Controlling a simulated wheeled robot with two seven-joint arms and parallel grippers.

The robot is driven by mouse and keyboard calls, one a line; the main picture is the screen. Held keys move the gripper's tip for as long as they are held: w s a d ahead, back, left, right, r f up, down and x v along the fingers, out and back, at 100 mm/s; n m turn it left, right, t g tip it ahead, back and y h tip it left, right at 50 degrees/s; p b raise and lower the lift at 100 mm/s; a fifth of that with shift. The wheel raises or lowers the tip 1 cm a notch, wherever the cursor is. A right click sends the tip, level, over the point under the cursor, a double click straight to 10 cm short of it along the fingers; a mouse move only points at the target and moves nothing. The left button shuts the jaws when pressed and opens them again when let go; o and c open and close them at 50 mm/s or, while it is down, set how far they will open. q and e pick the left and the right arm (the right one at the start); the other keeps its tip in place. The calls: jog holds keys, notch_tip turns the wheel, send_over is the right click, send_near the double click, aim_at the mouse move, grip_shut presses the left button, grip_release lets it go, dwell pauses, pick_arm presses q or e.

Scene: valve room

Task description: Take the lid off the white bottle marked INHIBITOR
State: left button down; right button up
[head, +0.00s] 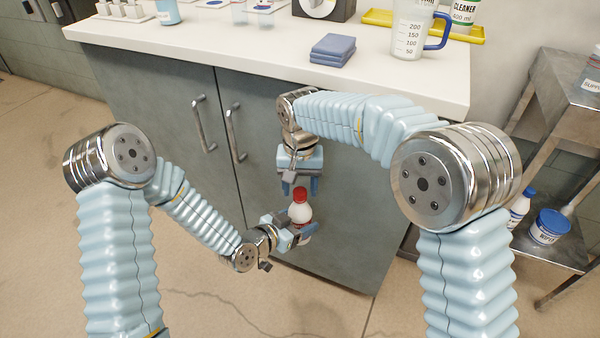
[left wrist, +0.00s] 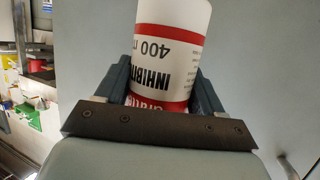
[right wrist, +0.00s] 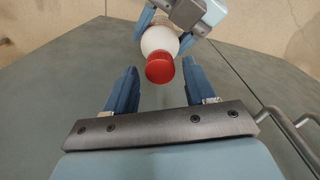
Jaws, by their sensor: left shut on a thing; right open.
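The white INHIBITOR bottle (left wrist: 170,50) with red bands is held by my left gripper (head: 297,233), whose fingers are shut on its body. In the left wrist view the label appears upside down. The red lid (head: 300,195) is on the bottle; it also shows in the right wrist view (right wrist: 160,67), facing my right gripper. My right gripper (head: 300,184) is open and empty, just above the lid in the head view. In the right wrist view its fingers (right wrist: 155,90) stand apart, with the lid beyond the tips and apparently between their lines. The bottle is off any surface.
The grey cabinet (head: 340,235) with metal handles (head: 236,135) is close behind both grippers. The white worktop (head: 250,55) above holds blue folded cloths (head: 333,48), a measuring jug (head: 411,35) and a yellow tray (head: 380,18). A metal shelf cart (head: 570,110) stands at the right.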

jog(key=shift+f, duration=0.35)
grip_shut()
jog(key=n, duration=0.6)
jog(key=shift+r, duration=0.25)
dwell(0.3)
jog(key=shift+r, duration=0.9)
